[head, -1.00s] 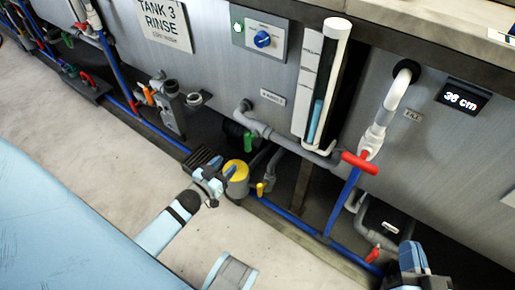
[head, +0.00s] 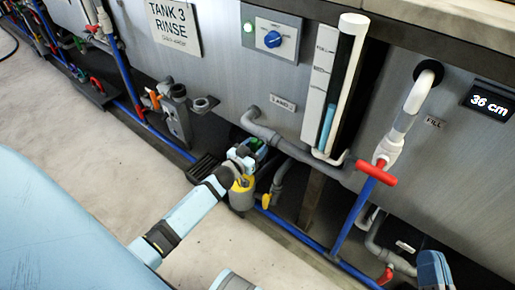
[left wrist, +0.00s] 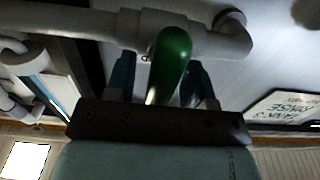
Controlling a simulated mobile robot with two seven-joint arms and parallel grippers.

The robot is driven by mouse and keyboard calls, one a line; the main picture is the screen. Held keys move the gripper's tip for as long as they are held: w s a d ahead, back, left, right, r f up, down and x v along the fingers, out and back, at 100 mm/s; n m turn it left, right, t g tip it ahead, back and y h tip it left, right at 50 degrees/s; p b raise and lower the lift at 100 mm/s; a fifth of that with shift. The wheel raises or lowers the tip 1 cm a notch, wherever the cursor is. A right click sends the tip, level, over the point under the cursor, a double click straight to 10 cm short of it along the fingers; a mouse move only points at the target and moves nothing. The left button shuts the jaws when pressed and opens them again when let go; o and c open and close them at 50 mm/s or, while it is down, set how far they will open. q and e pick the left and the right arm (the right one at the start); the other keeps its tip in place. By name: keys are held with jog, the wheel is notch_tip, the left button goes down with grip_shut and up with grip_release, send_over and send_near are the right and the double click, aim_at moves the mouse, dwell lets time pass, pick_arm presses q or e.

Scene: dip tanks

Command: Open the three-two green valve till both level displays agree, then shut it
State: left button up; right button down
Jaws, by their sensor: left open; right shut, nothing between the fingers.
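The green valve handle (head: 253,144) is on the grey pipe by the small label (head: 283,104), which seems to read "3 AND 2". My left gripper (head: 248,152) is at the handle and partly hides it. In the left wrist view the handle (left wrist: 171,55) stands between two open blue fingers (left wrist: 160,80), with gaps visible; contact is unclear. A level display (head: 489,103) at the right reads 36 cm. No second lit display shows.
A sight tube (head: 327,128) with blue liquid stands on the tank wall. A red-handled fill valve (head: 376,173) is to the right. A blue pipe (head: 296,236) runs along the floor. The pale floor is clear at left.

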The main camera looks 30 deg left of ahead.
pick_arm(q)
jog(key=shift+w, duration=0.5)
